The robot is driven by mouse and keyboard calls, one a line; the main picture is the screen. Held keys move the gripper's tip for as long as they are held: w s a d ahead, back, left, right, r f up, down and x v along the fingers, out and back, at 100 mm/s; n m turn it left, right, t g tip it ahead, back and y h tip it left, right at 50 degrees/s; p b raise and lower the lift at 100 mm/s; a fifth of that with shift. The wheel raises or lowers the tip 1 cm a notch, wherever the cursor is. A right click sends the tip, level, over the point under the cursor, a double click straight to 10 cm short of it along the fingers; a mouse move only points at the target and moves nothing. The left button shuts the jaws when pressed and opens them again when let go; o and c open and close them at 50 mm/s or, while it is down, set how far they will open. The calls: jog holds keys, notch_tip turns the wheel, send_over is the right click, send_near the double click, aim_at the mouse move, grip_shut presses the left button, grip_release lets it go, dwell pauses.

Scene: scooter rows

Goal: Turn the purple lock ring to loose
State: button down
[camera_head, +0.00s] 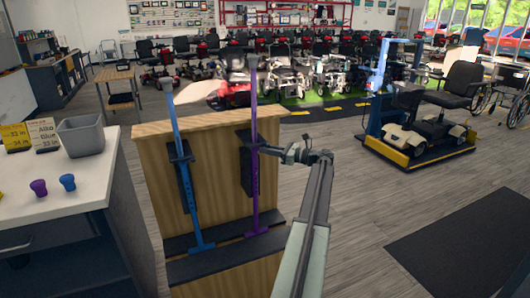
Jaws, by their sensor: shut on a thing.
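A purple cane (254,193) stands upright at the right side of a wooden rack (215,150), its foot on the rack's dark ledge. My gripper (259,150) reaches in from the right to the purple cane, at the height of a dark holder behind it. It is shut on the cane's lock ring, as far as I can tell; the ring itself is mostly hidden by the jaws and small in view. I cannot see which way the ring is turned. A blue cane (189,195) stands slightly tilted to the left, apart from my gripper.
A white counter (85,195) at the left holds a grey bin (80,136), small yellow and black signs (45,134), a purple knob (39,188) and a blue knob (68,182). Scooters (300,75) line the back.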

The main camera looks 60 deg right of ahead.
jog(key=shift+d+n+y, duration=0.25)
jog(key=shift+n+y, duration=0.35)
jog(key=shift+y, duration=0.3)
jog(key=c, duration=1.4)
grip_release()
jog(key=v, duration=0.7)
jog(key=shift+s, duration=0.3)
